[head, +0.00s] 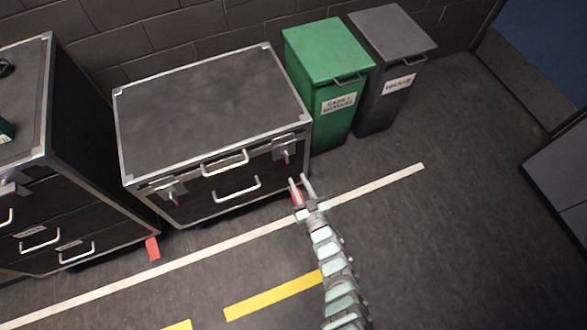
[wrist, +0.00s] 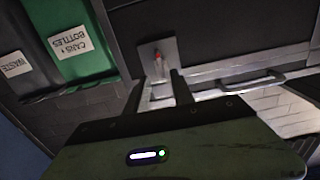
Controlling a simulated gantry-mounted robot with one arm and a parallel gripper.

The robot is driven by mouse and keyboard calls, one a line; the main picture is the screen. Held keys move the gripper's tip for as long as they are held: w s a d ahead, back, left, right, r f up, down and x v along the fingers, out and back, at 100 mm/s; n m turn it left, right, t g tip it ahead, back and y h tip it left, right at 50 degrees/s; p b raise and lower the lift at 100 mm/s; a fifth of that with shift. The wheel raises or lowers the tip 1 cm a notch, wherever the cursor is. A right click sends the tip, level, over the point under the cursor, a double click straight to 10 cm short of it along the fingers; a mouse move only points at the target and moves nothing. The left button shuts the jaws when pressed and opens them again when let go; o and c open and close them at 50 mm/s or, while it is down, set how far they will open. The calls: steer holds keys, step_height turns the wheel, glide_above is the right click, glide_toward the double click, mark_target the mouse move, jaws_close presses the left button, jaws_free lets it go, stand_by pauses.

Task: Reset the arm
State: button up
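My arm reaches up from the bottom of the head view. My gripper (head: 299,181) is in front of the right front corner of a black case with metal edges (head: 215,110). Its two fingers stand apart, and I see nothing clearly held between them. A small red patch shows by the left finger in the head view; I cannot tell what it is. In the wrist view the open gripper (wrist: 157,90) points at a metal latch (wrist: 157,58) with a red part on the case front. The latch also shows in the head view (head: 286,147).
A green bin (head: 325,55) and a grey bin (head: 395,35) stand right of the case. Another black case (head: 90,130) stands at the left, with a red piece (head: 152,249) near its base. Open floor with white and yellow lines lies in front and right.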

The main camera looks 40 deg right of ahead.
steer(key=shift+v, duration=0.85)
